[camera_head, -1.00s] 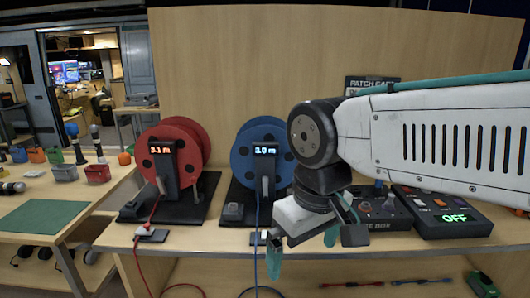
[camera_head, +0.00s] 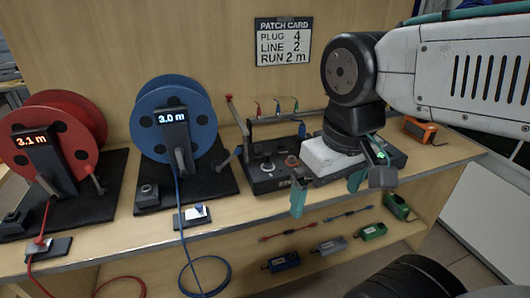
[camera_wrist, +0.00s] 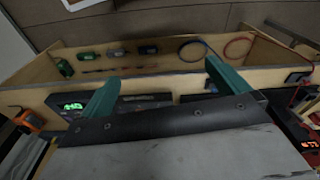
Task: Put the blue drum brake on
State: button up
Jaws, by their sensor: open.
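The blue drum (camera_head: 174,108) stands upright on a black base (camera_head: 205,190), left of my gripper in the head view. Its display (camera_head: 172,117) reads 3.0 m. My gripper (camera_head: 327,190) is open and empty, right of the drum and above the counter's front edge. In the wrist view both teal fingers (camera_wrist: 165,86) are spread apart, with no drum visible between them.
A red drum (camera_head: 52,140) stands at the far left. A black box with knobs (camera_head: 265,170) lies between the blue drum and my gripper. A blue cable (camera_head: 181,215) hangs over the counter edge. Small devices (camera_head: 328,246) lie on the shelf below.

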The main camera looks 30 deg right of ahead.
aim_at(237, 150)
jog(key=z, duration=0.05)
jog(key=k, duration=0.65)
jog(key=z, duration=0.35)
jog(key=i, duration=1.45)
jog(key=u, duration=0.1)
